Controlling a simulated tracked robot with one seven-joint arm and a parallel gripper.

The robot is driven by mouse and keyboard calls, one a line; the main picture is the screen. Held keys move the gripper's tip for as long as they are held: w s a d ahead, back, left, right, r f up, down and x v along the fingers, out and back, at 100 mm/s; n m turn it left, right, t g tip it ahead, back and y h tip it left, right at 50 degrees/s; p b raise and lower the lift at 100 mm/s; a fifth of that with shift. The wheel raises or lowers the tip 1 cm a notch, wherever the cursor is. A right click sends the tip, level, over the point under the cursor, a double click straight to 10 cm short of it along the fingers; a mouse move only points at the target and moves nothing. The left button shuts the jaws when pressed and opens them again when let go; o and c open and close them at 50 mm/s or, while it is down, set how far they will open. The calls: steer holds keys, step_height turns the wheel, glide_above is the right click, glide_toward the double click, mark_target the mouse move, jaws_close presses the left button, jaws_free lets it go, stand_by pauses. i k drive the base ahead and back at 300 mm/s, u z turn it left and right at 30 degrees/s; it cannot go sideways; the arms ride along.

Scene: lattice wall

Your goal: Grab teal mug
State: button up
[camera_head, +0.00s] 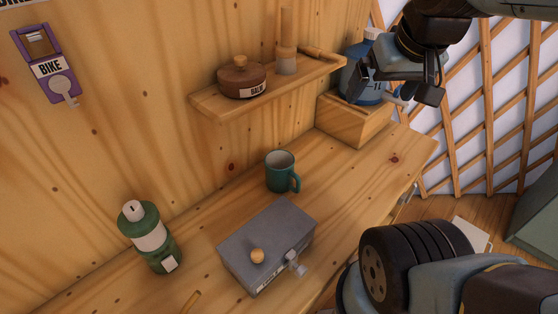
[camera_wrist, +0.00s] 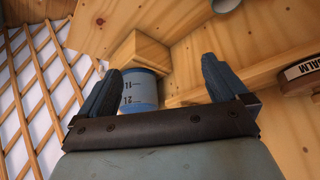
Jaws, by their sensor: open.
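The teal mug (camera_head: 281,172) stands upright on the wooden counter, below the shelf, with its handle toward the lower right in the head view. My gripper (camera_head: 398,92) is at the upper right of the head view, beside the blue bottle (camera_head: 357,82) and well away from the mug. In the wrist view my gripper (camera_wrist: 164,82) has its two fingers spread apart, with the blue bottle (camera_wrist: 141,90) showing beyond the gap. Nothing is seen held between the fingers.
The bottle stands on a wooden block (camera_head: 354,119) on the counter (camera_head: 365,172). A shelf (camera_head: 207,104) with a balm pot (camera_head: 241,79) hangs above the mug. A grey box (camera_head: 268,240) is in front of it, and a green canister (camera_head: 148,237) stands left. Lattice wall is at right.

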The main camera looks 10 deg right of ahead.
mark_target(280, 174)
steer(key=k, duration=0.5)
steer(key=u, duration=1.3)
steer(key=i, duration=0.1)
steer(key=z, duration=3.2)
steer(key=k, duration=1.35)
steer(key=u, duration=0.15)
steer(key=i, duration=0.5)
steer(key=u, duration=0.15)
